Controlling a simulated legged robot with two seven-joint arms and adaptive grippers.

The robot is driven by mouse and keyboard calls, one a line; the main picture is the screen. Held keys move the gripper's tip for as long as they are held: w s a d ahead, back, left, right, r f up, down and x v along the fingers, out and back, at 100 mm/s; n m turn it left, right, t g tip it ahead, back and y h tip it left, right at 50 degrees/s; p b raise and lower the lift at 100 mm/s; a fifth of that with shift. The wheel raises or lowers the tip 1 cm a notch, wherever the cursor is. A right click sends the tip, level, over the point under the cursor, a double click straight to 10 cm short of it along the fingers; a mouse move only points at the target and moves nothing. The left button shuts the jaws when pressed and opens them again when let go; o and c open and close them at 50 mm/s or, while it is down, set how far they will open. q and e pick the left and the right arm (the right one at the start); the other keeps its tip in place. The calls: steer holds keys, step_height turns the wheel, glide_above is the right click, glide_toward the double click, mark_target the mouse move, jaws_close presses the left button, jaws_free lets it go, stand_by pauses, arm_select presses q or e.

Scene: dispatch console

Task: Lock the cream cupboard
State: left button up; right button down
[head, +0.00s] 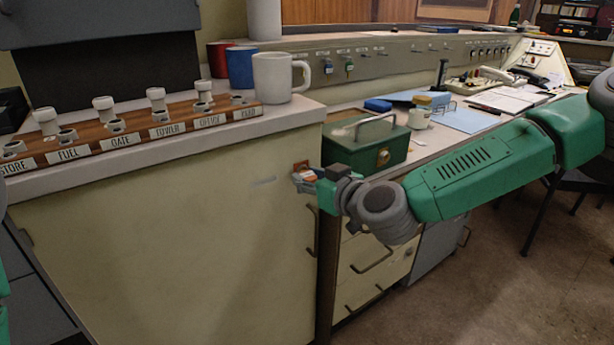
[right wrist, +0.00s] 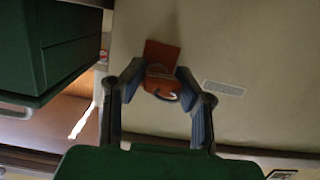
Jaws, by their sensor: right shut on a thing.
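The cream cupboard (head: 180,240) fills the left of the head view. Its door looks shut, with a dark handle (head: 312,225) near the right edge. A small pale plate (head: 263,181) is on its front and also shows in the right wrist view (right wrist: 224,89). My right gripper (head: 305,177) is by the upper right of this front, shut on a small orange thing (right wrist: 165,84). A reddish-brown square piece (right wrist: 161,54) shows just past the fingertips. I cannot tell whether the held thing is a key or lock, or whether it touches the cupboard. My left gripper is out of view.
A labelled wooden rack (head: 130,137) with white pegs and a white mug (head: 272,78) stand on the cupboard top. A green cash box (head: 365,143) sits on the desk just behind my right gripper. Desk drawers (head: 372,255) are below it. The floor at lower right is clear.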

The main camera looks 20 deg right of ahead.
steer(key=shift+w+d+r+n+h+p, duration=0.2)
steer(key=shift+n+h+p, duration=0.2)
steer(key=shift+n+p, duration=0.35)
steer(key=shift+f+n, duration=0.15)
steer(key=shift+n, duration=0.1)
steer(key=shift+d+p, duration=0.1)
steer(key=shift+p, duration=0.2)
